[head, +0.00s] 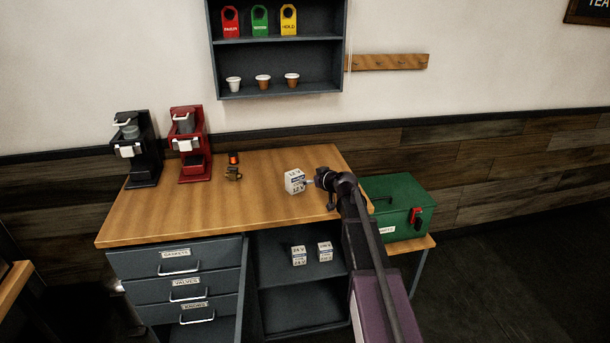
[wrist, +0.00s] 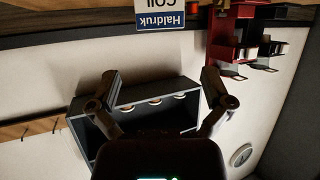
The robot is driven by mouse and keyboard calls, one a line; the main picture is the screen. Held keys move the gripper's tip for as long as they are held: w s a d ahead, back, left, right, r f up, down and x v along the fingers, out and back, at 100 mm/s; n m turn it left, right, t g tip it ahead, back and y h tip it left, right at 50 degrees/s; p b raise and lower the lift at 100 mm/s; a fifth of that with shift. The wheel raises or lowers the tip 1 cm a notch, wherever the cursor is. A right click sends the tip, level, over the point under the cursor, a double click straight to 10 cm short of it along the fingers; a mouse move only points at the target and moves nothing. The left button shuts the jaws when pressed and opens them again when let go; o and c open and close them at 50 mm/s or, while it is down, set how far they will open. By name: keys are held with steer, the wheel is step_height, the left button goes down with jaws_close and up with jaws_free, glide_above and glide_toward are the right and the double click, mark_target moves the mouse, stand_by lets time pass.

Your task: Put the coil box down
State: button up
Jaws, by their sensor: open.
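The coil box (head: 294,182), a small white and blue carton that seems to read 12 V, sits on the wooden worktop (head: 200,218) towards its right side. In the wrist view the box (wrist: 160,17) shows upside down at the top edge, cut off by the frame, with "Haldruk COIL" legible. My gripper (head: 311,183) is just right of the box in the head view. In the wrist view its fingers (wrist: 160,78) are spread wide with nothing between them, and the box is clear of both fingertips. The box's underside is hidden.
Black (head: 137,150) and red (head: 190,145) brewers stand at the worktop's back left, with a small part (head: 233,166) beside them. Two similar cartons (head: 299,256) (head: 325,251) sit on the shelf below. A green case (head: 398,205) stands to the right. The worktop's front middle is clear.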

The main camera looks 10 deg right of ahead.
steer(key=shift+s+r, duration=0.1)
steer(key=shift+s, duration=0.1)
stand_by(0.6)
steer(key=s+a+f+m+g+h, duration=0.1)
steer(key=s+f+g, duration=0.2)
steer(key=s, duration=0.8)
steer(key=s+a+f+m+g+h, duration=0.2)
steer(key=s+f+g, duration=0.2)
steer(key=s, duration=0.8)
steer(key=s+a+f+m+g+h, duration=0.1)
steer(key=s+f+g, duration=0.3)
steer(key=s, duration=0.8)
steer(key=shift+s+a+f+m+g+h, duration=0.2)
steer(key=shift+a+f+m+g+h, duration=0.15)
steer(key=shift+g+h, duration=0.4)
steer(key=shift+r, duration=0.1)
steer(key=c, duration=0.5)
steer(key=shift+c, duration=0.5)
